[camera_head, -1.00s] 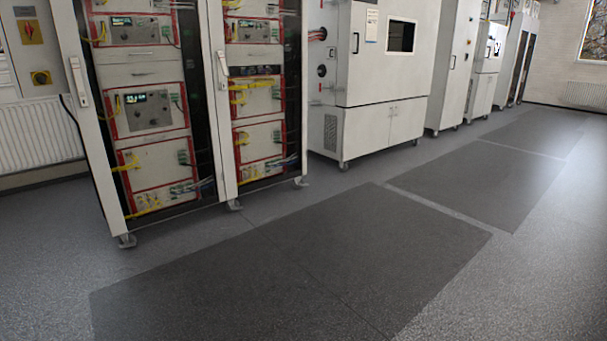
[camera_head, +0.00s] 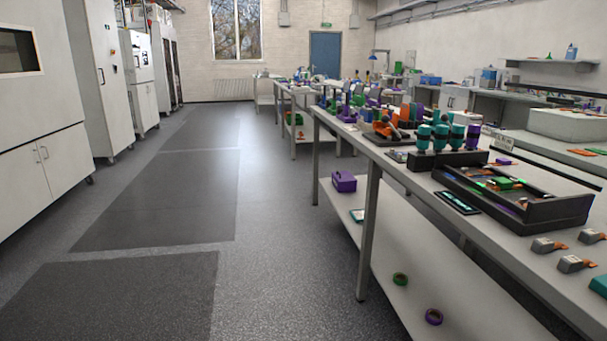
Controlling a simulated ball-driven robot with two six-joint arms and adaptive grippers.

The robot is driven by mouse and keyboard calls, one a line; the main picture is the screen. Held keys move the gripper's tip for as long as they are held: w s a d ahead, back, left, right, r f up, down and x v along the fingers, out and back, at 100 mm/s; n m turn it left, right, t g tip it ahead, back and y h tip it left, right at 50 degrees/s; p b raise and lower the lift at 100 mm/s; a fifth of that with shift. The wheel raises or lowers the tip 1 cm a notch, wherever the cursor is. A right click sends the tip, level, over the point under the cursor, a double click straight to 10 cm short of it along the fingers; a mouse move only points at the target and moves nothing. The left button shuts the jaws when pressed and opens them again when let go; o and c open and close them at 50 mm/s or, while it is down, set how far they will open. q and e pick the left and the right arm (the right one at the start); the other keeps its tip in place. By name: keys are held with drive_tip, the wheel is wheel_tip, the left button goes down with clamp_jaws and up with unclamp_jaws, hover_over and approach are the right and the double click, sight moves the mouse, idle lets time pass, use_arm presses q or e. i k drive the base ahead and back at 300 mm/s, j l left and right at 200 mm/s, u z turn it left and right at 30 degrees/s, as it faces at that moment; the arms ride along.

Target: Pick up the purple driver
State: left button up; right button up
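A purple-topped driver (camera_head: 473,137) stands upright at the right end of a dark holder (camera_head: 447,159) on the long workbench (camera_head: 512,243) at the right. Teal-topped drivers (camera_head: 440,138) stand beside it in the same holder. The lower part of the purple driver is hidden in or behind the holder. Neither of my grippers shows in the head view, and the bench is some way ahead and to the right.
A black tray (camera_head: 540,213) with small parts lies right of the holder. A purple box (camera_head: 344,181) and tape rolls (camera_head: 434,317) are on the lower shelf (camera_head: 405,255). The aisle floor (camera_head: 265,240) is clear. White cabinets (camera_head: 98,80) line the left.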

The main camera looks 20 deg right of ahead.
sight(473, 130)
drive_tip(key=i+z, duration=0.5)
drive_tip(key=i+j+z, duration=0.2)
drive_tip(key=i+z, duration=0.3)
drive_tip(key=i+j+z, duration=0.45)
drive_tip(key=i, duration=0.15)
